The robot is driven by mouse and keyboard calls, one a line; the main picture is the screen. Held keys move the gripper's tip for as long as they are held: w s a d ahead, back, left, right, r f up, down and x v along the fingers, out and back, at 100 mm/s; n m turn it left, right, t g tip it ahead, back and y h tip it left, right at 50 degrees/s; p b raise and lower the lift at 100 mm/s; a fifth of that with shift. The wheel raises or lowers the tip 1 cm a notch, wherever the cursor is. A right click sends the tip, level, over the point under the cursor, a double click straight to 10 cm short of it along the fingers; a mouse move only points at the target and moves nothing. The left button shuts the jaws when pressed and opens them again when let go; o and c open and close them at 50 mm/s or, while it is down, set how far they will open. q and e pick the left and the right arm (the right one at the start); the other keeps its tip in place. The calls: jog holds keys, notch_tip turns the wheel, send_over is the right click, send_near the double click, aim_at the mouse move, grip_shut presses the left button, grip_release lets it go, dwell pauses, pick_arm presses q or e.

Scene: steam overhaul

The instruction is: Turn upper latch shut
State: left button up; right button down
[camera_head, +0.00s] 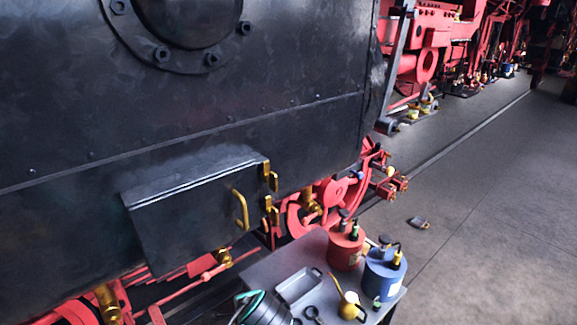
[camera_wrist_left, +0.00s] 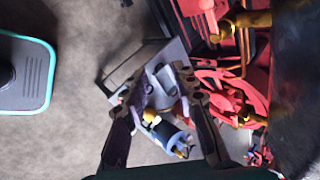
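A dark metal box (camera_head: 190,218) with a closed-looking lid is fixed low on the black locomotive side in the head view. A brass handle (camera_head: 240,209) is on its front. At its right edge sit two brass latches, the upper latch (camera_head: 270,176) just above the lower latch (camera_head: 271,210). Whether the upper latch is engaged is too small to tell. My left gripper (camera_wrist_left: 160,72) shows in the left wrist view with its fingers apart and nothing held between them. It is away from the latches, over the cart and floor. My right gripper is in neither view.
A grey cart (camera_head: 256,268) stands below the box, with a red can (camera_head: 345,248), a blue can (camera_head: 384,275), a yellow oiler (camera_head: 347,304) and a small tray (camera_head: 298,287). Red running gear (camera_head: 330,195) is behind it. Floor at right (camera_head: 480,220) is mostly clear.

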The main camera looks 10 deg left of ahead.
pick_arm(q)
jog(key=w+d+r+m+t+y+p, duration=0.1)
jog(key=w+d+r+m+y+p, duration=0.2)
jog(key=r, duration=0.5)
jog(key=w+r+m+t+y+p, duration=0.1)
jog(key=w+r+m+y+p, duration=0.15)
jog(key=r+m+p, duration=0.35)
jog(key=m+t+y+p, duration=0.3)
jog(key=m+y+p, duration=0.1)
jog(key=m, duration=0.1)
send_near(276, 182)
jog(key=x, duration=0.9)
jog(key=shift+w+a+p, duration=0.15)
jog(key=shift+w+p, duration=0.05)
jog(key=shift+p, duration=0.2)
grip_shut()
